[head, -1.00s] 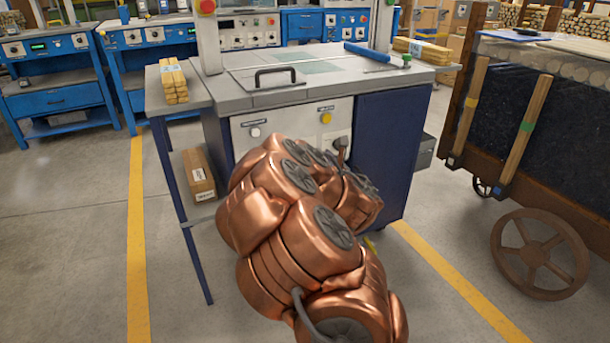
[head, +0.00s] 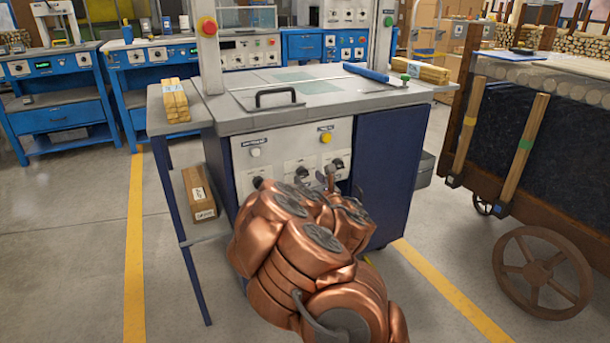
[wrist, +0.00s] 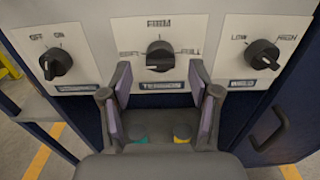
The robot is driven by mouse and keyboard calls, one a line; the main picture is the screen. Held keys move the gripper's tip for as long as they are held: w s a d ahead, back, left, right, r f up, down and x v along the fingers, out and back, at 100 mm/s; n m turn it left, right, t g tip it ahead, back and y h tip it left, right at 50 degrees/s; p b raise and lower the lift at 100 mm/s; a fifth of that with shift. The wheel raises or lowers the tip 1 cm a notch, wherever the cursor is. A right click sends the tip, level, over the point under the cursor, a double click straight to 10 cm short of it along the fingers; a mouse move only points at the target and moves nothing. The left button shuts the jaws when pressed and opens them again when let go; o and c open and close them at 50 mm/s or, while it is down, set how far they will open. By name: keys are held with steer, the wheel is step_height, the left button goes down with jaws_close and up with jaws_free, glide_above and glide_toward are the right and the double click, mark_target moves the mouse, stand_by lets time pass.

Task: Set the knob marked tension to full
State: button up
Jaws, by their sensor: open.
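The front panel of the machine carries three black knobs. The middle knob (wrist: 160,56) has marks around it that read FIRM at the top and FULL at the right; the left mark is blurred. In the head view the middle knob (head: 302,172) is partly behind my arm. My gripper (wrist: 160,78) is open and empty, its two fingers spread just below and to either side of the middle knob, apparently not touching it.
The left knob (wrist: 56,63) is marked OFF and ON; the right knob (wrist: 262,54) LOW and HIGH. A white button (head: 255,152) and yellow button (head: 326,138) sit above. A handle (wrist: 270,128) is at lower right. A wooden cart (head: 520,150) stands right.

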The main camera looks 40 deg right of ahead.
mark_target(305, 175)
steer(key=shift+b+x, duration=0.3)
steer(key=shift+x, duration=1.3)
steer(key=c, duration=1.2)
